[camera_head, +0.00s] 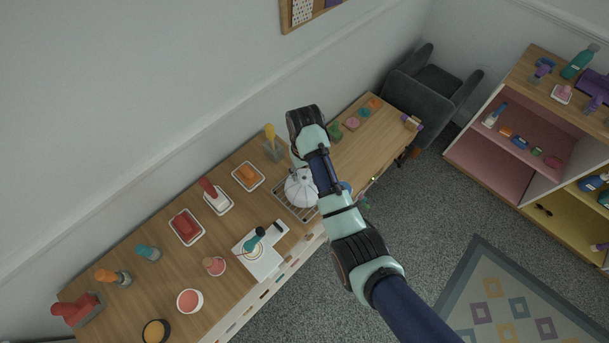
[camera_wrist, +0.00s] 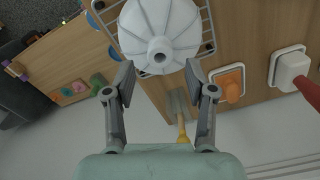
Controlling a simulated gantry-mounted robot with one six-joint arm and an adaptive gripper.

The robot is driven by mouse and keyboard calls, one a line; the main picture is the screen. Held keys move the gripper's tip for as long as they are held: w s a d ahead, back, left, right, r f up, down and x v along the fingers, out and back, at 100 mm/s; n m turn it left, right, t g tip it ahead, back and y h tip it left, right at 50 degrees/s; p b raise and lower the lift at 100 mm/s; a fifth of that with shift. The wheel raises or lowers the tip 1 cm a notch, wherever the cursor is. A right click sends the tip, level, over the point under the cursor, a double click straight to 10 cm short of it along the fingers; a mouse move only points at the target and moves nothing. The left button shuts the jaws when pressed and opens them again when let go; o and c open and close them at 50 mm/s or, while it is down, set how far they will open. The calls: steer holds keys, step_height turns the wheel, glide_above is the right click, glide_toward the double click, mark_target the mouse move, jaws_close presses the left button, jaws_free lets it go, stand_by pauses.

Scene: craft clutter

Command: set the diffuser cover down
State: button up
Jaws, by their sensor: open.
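The diffuser cover is a white, ribbed dome (camera_head: 300,188) on the wire rack (camera_head: 282,199) on the wooden table, partly behind my arm in the head view. In the wrist view the cover (camera_wrist: 160,22) fills the top middle, over the wire rack (camera_wrist: 208,22), with its small holed neck towards me. My gripper (camera_wrist: 160,76) is open, with nothing between its fingers. Its fingertips lie either side of the neck line, just short of the cover's near edge in the picture. In the head view my arm hides the fingers.
A glass holder with a yellow-handled tool (camera_head: 272,147) stands behind the rack; the tool also shows below my fingers in the wrist view (camera_wrist: 181,130). Trays with an orange piece (camera_head: 248,176) and a red-handled stamp (camera_head: 217,201) are left. A white board (camera_head: 261,263) is in front.

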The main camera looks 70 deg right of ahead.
step_height(320, 180, up, 7)
steer(key=p, duration=0.2)
steer(key=shift+r, duration=0.15)
